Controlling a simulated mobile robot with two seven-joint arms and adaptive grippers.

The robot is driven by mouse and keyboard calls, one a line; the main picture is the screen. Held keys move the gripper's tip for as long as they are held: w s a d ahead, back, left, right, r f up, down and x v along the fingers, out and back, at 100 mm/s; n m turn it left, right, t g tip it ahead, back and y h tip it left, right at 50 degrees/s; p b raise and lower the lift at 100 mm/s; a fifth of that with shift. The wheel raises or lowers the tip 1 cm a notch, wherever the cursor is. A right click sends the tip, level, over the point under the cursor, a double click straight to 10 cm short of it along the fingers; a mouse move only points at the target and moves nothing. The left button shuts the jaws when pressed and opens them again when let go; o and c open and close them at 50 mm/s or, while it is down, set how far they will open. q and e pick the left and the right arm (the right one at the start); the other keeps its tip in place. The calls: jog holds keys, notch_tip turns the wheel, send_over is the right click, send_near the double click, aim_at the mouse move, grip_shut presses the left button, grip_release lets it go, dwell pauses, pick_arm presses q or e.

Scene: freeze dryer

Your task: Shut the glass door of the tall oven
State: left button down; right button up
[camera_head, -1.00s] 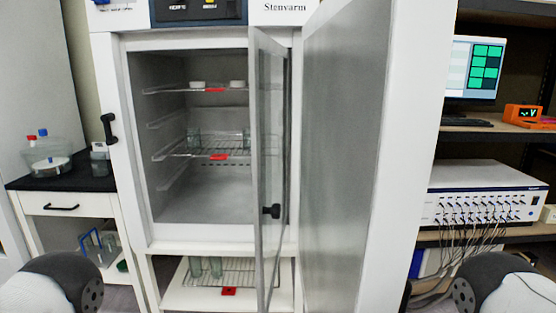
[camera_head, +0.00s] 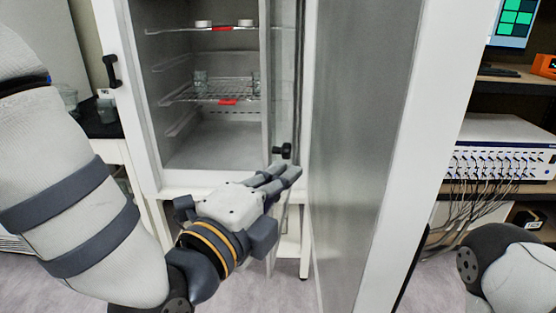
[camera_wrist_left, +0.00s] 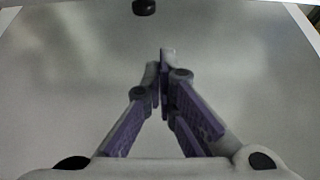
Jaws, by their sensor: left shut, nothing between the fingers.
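The tall oven (camera_head: 150,120) stands open, with its cavity and shelves showing. Its glass door (camera_head: 286,95) stands swung out, seen nearly edge-on at the right of the cavity. The door's black knob (camera_head: 282,150) also shows at the top of the left wrist view (camera_wrist_left: 144,7). My left gripper (camera_head: 286,172) is shut and empty, its fingertips just below the knob by the lower part of the glass door. In the left wrist view the closed fingers (camera_wrist_left: 166,58) point at a smooth grey surface. I cannot tell if they touch the door. My right gripper is out of view.
The outer steel-lined door (camera_head: 360,130) stands wide open right of the glass door. Wire shelves (camera_head: 215,90) with small glassware are inside the oven. A cabled white instrument (camera_head: 505,150) sits on the rack at right. A side bench (camera_head: 103,128) is at left.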

aim_at(284, 156)
pick_arm(q)
jog(key=w, duration=0.7)
jog(key=shift+d, duration=0.2)
jog(key=shift+a+f, duration=0.1)
jog(key=shift+a, duration=0.45)
